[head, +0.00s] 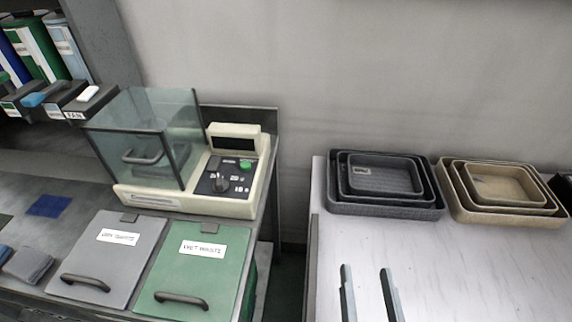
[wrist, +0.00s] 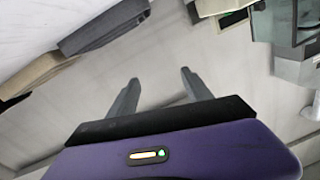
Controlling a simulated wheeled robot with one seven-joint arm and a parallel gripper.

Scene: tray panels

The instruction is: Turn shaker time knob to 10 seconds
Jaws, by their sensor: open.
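The shaker (head: 190,199) is a cream machine with a clear lidded chamber on the left bench. Its dark control panel carries a time knob (head: 219,182) with small printed marks around it, a green button (head: 246,163) and a dark display (head: 234,142). The marks are too small to read surely, though one looks like 10. My gripper (head: 369,293) is open and empty over the white table at the lower right, well apart from the shaker. In the wrist view its fingers (wrist: 160,92) are spread with nothing between them. The shaker is partly cut off at the upper right there.
Two lidded bins, grey (head: 106,256) and green (head: 199,264), stand in front of the shaker. Nested dark trays (head: 385,208) and tan trays (head: 510,213) sit at the back of the white table (head: 470,270). A gap separates the table from the bench.

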